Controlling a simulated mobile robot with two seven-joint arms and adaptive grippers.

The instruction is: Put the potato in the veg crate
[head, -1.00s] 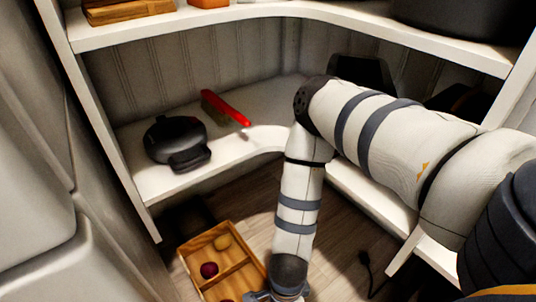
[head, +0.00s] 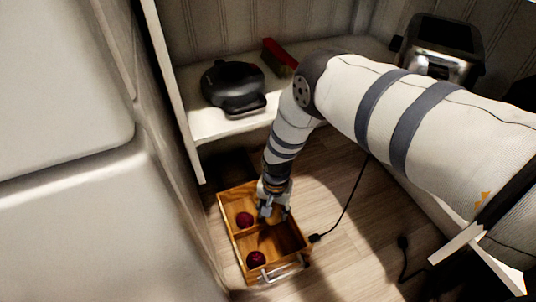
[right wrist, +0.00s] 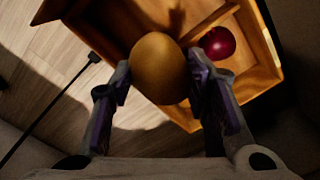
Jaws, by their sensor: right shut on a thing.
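The wooden veg crate (head: 229,238) stands on the floor in the head view, with dividers inside. My right gripper (head: 273,208) points down over its far right part. In the right wrist view, the gripper (right wrist: 160,82) is shut on a yellow-brown potato (right wrist: 158,62), one finger on each side. The crate (right wrist: 195,17) lies behind and below the potato; the gap between them is hard to judge. In the head view, I cannot make out the potato clearly at the gripper. My left gripper is not in view.
Red onions (head: 245,219) (head: 256,259) lie in the crate; one also shows in the right wrist view (right wrist: 218,42). A pale metal bar (head: 285,270) is at the crate's near end. A black cable (head: 349,205) runs right. A shelf with a black appliance (head: 234,88) stands behind.

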